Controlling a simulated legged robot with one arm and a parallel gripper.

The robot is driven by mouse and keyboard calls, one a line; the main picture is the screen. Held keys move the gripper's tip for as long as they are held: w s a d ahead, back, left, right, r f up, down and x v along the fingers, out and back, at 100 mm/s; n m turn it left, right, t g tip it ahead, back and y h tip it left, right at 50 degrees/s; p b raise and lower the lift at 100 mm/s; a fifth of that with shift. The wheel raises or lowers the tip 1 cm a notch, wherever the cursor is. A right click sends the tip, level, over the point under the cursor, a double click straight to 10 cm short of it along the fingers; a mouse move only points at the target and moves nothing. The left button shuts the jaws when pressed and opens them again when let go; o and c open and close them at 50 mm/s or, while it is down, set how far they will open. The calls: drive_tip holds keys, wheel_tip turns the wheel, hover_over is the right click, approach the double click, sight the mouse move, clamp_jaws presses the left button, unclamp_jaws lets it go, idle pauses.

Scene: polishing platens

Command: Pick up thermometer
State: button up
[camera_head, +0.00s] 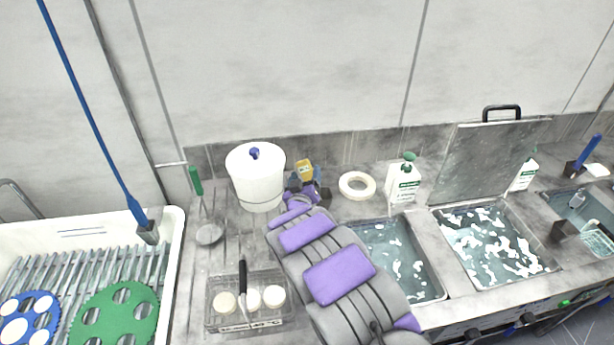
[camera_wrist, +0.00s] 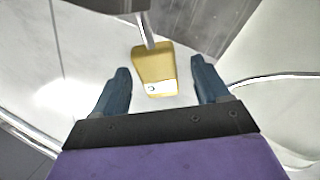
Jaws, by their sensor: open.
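The thermometer (camera_wrist: 154,66) is a yellow block with a small pale display and a metal rod at its far end. In the wrist view it lies between and just beyond my two dark fingers. My gripper (camera_wrist: 160,84) is open, with one finger on each side and gaps between them and the yellow body. In the head view the thermometer (camera_head: 305,169) shows as a small yellow shape at the back of the counter. My gripper (camera_head: 303,190) is right by it, beside the white bucket. My purple and grey arm hides part of the counter there.
The lidded white bucket (camera_head: 254,180) stands close left of my gripper. A white tape ring (camera_head: 343,188) and a white bottle (camera_head: 404,184) are to the right. Water basins (camera_head: 487,246) lie farther right. A wire basket (camera_head: 215,315) with white jars is in front. The back wall is close behind.

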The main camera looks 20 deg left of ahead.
drive_tip(key=b+x, duration=0.1)
drive_tip(key=x, duration=0.2)
drive_tip(key=shift+w+d+f, duration=0.1)
drive_tip(key=shift+w, duration=0.15)
drive_tip(key=shift+w+a, duration=0.25)
drive_tip(key=shift+w, duration=0.15)
drive_tip(key=c, duration=1.2)
drive_tip(key=shift+o, duration=0.2)
